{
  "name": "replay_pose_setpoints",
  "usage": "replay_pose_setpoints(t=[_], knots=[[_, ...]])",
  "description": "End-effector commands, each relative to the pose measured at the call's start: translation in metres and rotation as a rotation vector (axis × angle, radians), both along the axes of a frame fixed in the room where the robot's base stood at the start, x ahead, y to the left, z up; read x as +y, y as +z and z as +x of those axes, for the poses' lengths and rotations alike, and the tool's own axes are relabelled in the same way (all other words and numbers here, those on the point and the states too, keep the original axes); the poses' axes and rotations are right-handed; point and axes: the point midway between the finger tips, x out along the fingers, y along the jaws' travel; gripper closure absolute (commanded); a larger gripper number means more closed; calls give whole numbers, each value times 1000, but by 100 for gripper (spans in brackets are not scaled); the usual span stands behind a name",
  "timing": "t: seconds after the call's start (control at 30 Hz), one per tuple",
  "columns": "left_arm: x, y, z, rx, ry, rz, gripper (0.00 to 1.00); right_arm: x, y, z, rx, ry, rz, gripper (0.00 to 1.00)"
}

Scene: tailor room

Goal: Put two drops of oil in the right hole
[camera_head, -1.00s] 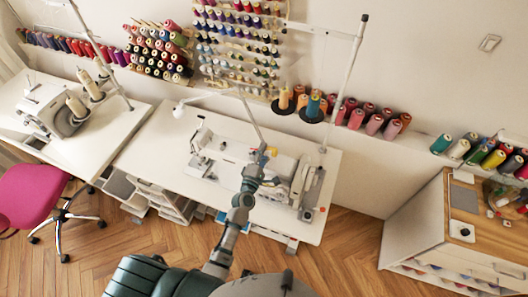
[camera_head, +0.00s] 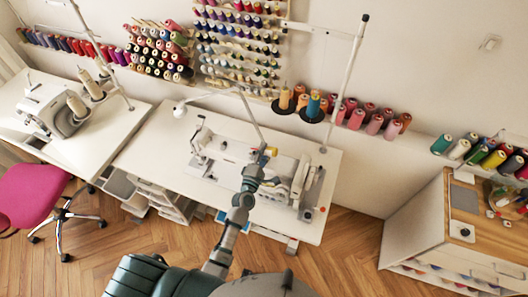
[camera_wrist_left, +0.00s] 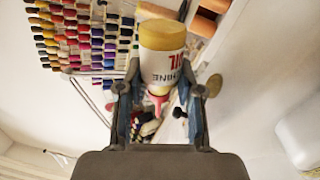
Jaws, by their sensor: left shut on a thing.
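The white sewing machine (camera_head: 284,168) lies along the middle table in the head view, with my left arm reaching over it. My left gripper (camera_head: 264,157) is at the machine's back edge, shut on a yellow oil bottle (camera_head: 271,151). In the left wrist view, the yellow bottle (camera_wrist_left: 163,38) is between the fingers. Its white label shows red and dark letters upside down, and its red nozzle (camera_wrist_left: 158,103) points down in the picture. The machine's holes are too small or hidden to make out. No drop of oil can be seen. My right gripper is out of view.
The middle table (camera_head: 168,150) has bare room at its left. A thin thread stand (camera_head: 346,80) rises behind the machine. Spools fill the wall rack (camera_head: 238,45) and shelf. A second machine (camera_head: 50,108) and pink chair (camera_head: 28,190) stand left, a wooden-topped cabinet (camera_head: 463,205) right.

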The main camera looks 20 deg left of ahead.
Motion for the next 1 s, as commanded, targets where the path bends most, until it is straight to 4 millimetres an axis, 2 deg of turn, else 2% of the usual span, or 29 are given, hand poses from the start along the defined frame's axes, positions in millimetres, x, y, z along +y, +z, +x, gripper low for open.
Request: replay_pose_setpoints(t=[0.43,0.47,0.63,0.87,1.0], knots=[[0,0,0,0,0,1,96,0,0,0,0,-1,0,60],[0,0,0,-1,0,15,96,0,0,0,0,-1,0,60],[-1,-5,0,-24,-1,302,96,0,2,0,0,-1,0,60],[-2,-6,0,-27,0,331,96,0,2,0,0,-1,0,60],[0,-1,0,-31,-1,396,96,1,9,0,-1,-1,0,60]])
